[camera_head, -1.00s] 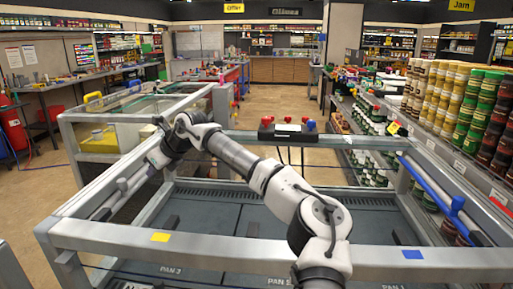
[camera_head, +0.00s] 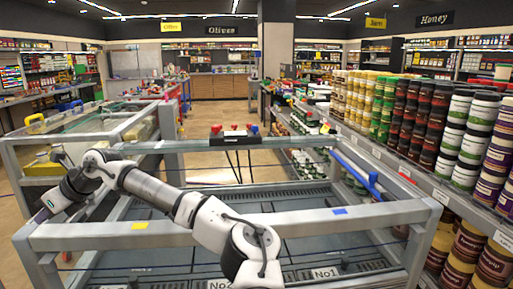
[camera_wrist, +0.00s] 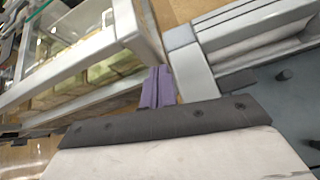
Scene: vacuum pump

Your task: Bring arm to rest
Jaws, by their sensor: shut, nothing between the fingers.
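My white and grey arm (camera_head: 195,215) reaches from the lower middle of the head view to the left. It passes over the near rail of a grey metal frame, bends at a joint by the frame's left side and turns down. Its far end (camera_head: 52,198) is at the left; the fingers cannot be made out there. In the wrist view, my gripper (camera_wrist: 158,72) shows two purple fingers side by side, shut and empty. Their tips point toward a light metal frame corner (camera_wrist: 145,45); whether they touch it cannot be told.
The grey frame (camera_head: 300,217) surrounds a dark tray floor. A black box with red and blue knobs (camera_head: 235,136) sits on its far rail. A blue handle (camera_head: 358,168) is at its right. Shelves of jars (camera_head: 450,130) line the right. Glass-sided cases (camera_head: 75,130) stand left.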

